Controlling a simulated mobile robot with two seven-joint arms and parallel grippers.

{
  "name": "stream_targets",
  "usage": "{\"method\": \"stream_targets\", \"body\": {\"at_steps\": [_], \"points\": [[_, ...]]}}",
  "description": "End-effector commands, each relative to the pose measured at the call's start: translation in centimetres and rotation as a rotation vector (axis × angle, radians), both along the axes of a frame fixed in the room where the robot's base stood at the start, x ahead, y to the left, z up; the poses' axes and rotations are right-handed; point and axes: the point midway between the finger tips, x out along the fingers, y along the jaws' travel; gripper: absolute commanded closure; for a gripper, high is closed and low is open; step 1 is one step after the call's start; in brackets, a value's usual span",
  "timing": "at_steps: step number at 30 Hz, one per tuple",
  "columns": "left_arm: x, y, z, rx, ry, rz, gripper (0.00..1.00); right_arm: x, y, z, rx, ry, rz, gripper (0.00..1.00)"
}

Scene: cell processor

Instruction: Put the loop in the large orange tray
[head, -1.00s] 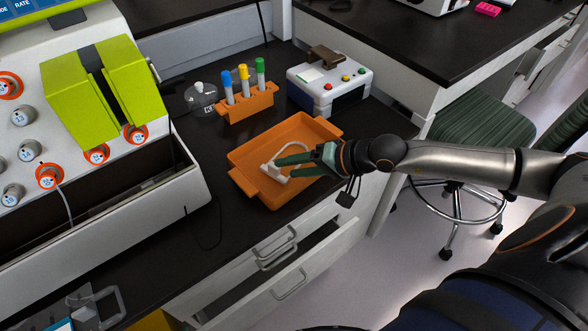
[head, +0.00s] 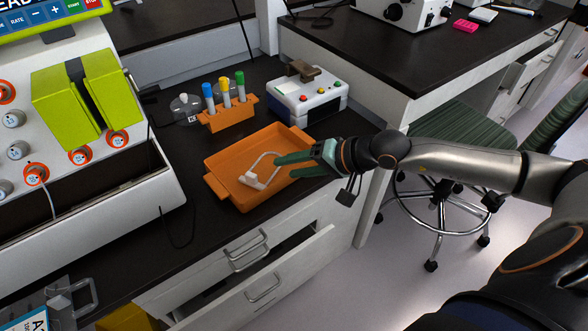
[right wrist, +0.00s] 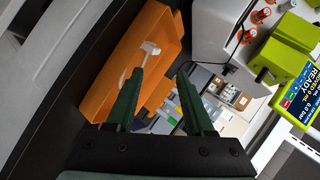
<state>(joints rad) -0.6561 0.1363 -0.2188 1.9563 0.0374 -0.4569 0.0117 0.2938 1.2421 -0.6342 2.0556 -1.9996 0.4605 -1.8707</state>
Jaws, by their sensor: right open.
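The large orange tray (head: 222,167) lies on the dark counter in the head view. The loop (head: 249,180), a thin white loop on a thicker white piece, lies inside it. My right gripper (head: 284,166) is open at the tray's right side, with its green fingertips over the tray just right of the loop and nothing visible between them. In the right wrist view, the loop's white piece (right wrist: 151,47) shows inside the tray (right wrist: 122,72), beyond the open fingers (right wrist: 160,73). My left gripper is out of view.
Behind the tray stand an orange rack (head: 228,116) with several capped tubes and a white-blue box (head: 308,98) with buttons. The white cell processor (head: 120,150) stands to the left. A drawer (head: 285,275) is open below the counter. A green chair (head: 460,120) is at the right.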

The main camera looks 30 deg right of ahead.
Motion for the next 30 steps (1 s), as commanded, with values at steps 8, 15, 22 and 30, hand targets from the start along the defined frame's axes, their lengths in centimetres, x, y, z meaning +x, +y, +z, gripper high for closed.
{"method": "stream_targets", "body": {"at_steps": [8,15,22,30], "points": [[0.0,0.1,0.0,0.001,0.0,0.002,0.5,-1.3,4.2,-0.5,0.363,0.185,-0.1,0.47],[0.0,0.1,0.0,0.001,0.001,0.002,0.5,-2.8,10.3,-0.4,1.479,0.871,-0.535,0.47],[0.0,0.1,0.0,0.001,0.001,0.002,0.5,-3.8,8.3,-6.0,-2.443,-1.496,1.052,0.47],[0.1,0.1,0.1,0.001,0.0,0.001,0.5,-12.0,7.3,-18.4,-1.292,-0.648,0.602,0.47]]}}
